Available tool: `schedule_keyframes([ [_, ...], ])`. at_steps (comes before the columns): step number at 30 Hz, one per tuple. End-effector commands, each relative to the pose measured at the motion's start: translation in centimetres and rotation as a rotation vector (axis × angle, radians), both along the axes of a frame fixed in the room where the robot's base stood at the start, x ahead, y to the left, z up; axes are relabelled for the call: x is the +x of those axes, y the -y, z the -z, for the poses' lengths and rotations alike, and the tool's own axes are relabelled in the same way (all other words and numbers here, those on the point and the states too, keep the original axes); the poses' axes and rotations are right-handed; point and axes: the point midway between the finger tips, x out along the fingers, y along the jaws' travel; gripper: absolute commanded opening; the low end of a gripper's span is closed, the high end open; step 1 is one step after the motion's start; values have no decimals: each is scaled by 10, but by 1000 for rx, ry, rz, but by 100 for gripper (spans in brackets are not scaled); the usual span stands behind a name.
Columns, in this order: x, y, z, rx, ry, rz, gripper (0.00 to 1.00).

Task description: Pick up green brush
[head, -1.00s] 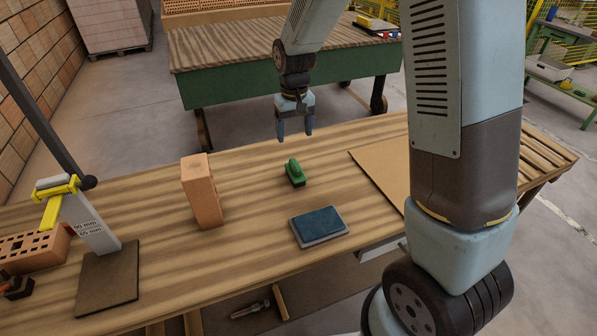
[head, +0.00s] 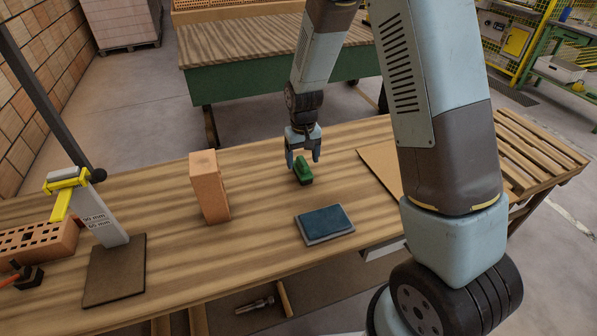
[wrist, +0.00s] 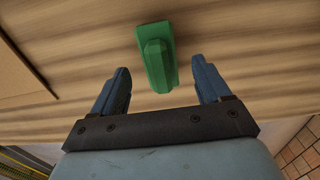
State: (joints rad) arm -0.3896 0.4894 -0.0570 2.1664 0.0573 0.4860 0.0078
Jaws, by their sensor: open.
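The green brush (head: 302,169) lies on the wooden table (head: 250,262), right of an upright brick. In the wrist view the green brush (wrist: 156,58) shows from above, its near end between the two fingers and its far end beyond the fingertips. My gripper (head: 303,159) is open and empty at the brush, with a finger on either side in the head view. In the wrist view my gripper (wrist: 160,75) has clear gaps between its fingers and the brush. I cannot tell how high the fingertips are above the tabletop.
An upright orange brick (head: 208,188) stands left of the brush. A blue-topped pad (head: 324,223) lies in front of it. A brown board (head: 381,168) lies to the right. A measuring stand (head: 97,216) and a perforated brick (head: 38,241) are at the left.

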Motion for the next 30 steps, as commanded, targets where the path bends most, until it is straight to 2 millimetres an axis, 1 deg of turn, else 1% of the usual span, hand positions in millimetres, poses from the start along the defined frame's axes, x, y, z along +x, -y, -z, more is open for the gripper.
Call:
schedule_keyframes([
  [1, -1, 0, 9, -2, -5, 0, 77],
  [6, -2, 0, 30, -1, -3, -1, 77],
  [10, -1, 0, 37, -1, -2, -1, 77],
  [17, -1, 0, 38, 0, -1, -1, 77],
  [30, -1, 0, 37, 0, -1, -1, 35],
])
